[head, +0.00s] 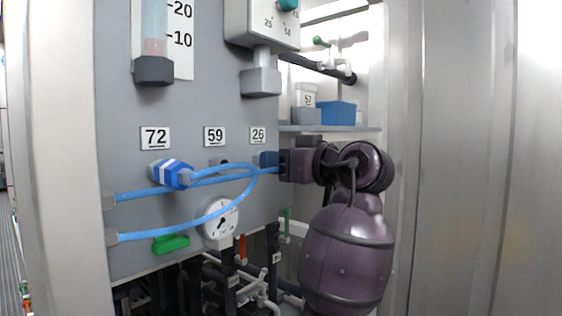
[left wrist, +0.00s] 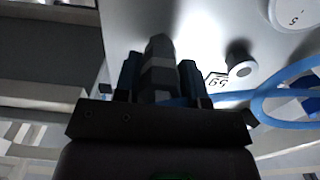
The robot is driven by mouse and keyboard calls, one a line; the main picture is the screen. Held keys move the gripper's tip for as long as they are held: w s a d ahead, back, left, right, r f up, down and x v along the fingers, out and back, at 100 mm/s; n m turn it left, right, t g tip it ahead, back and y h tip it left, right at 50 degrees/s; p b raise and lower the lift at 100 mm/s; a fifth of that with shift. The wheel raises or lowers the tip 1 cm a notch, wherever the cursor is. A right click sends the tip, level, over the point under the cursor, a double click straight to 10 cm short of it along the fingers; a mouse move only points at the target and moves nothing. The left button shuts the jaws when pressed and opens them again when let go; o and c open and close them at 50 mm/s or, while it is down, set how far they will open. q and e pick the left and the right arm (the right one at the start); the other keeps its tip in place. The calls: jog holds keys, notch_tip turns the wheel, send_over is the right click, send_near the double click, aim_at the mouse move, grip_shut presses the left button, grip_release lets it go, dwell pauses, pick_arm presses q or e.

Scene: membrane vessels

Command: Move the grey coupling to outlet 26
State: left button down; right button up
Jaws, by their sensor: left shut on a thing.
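My left gripper (head: 268,160) is at the panel just below the label 26 (head: 258,134). In the left wrist view its fingers (left wrist: 160,82) are shut on the grey coupling (left wrist: 159,65), which has a lighter band and points at the panel. A blue hose (head: 205,182) runs to it. In the head view the fingers mostly cover the coupling and outlet 26, so I cannot tell whether the coupling is seated or just in front of it. Outlet 59 (head: 219,163) is bare; it also shows in the left wrist view (left wrist: 240,66). My right gripper is not in view.
A blue coupling with white stripes (head: 171,174) sits at outlet 72, with its own blue hose looping past. A round gauge (head: 220,218) and a green handle (head: 171,243) are below. A shelf (head: 330,128) with a blue box (head: 336,112) is behind my arm, and a metal post (head: 452,160) stands right.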

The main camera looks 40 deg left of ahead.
pick_arm(q)
jog(key=c, duration=0.6)
grip_release()
jog(key=shift+d, duration=0.5)
jog(key=d, duration=0.3)
jog(key=d+b, duration=0.1)
jog(key=d, duration=0.5)
jog(key=shift+s+d+b, duration=0.35)
jog(key=shift+s+d, duration=0.05)
